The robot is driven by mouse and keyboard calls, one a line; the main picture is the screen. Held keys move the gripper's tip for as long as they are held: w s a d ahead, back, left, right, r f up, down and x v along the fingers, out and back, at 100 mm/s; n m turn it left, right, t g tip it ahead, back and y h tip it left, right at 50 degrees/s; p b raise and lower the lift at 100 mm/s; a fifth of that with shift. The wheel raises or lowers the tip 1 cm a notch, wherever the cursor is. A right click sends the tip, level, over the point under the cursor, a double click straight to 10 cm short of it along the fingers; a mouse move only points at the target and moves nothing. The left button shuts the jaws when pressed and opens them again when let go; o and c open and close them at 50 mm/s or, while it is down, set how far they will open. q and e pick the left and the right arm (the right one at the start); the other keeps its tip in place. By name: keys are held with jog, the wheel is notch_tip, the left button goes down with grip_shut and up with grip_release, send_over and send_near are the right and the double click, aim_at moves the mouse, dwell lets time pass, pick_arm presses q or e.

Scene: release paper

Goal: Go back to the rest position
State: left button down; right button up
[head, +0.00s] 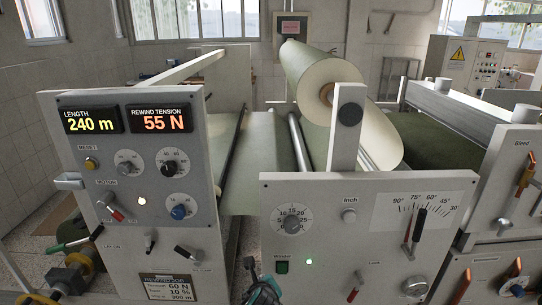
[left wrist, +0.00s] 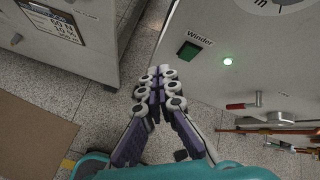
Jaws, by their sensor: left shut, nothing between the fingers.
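My left gripper (left wrist: 160,82) is shut and empty in the left wrist view. Its fingertips meet in front of the light grey winder panel, low beside the green Winder switch (left wrist: 189,51). In the head view the left gripper (head: 252,268) shows at the bottom edge, in front of the lower left part of the winder panel (head: 330,225). Most of its arm is out of frame. My right gripper is in neither view.
The left control panel (head: 95,165) and its machine stand left of the gripper. A large paper roll (head: 322,80) sits behind the winder panel. More machine panels (head: 515,180) stand at the right. Speckled floor (left wrist: 130,75) shows between the machines, with a brown mat (left wrist: 30,130) at left.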

pick_arm(q)
jog(key=s+a+n+g, duration=0.1)
jog(key=s+a+n, duration=0.6)
jog(key=n, duration=0.7)
jog(key=s+a+r+n+g, duration=0.1)
jog(key=s+a+n, duration=0.7)
jog(key=s+n, duration=0.3)
jog(key=n, duration=0.4)
jog(key=shift+a+r+g+h, duration=0.15)
jog(key=shift+a+g+h, duration=0.15)
jog(key=shift+g, duration=0.1)
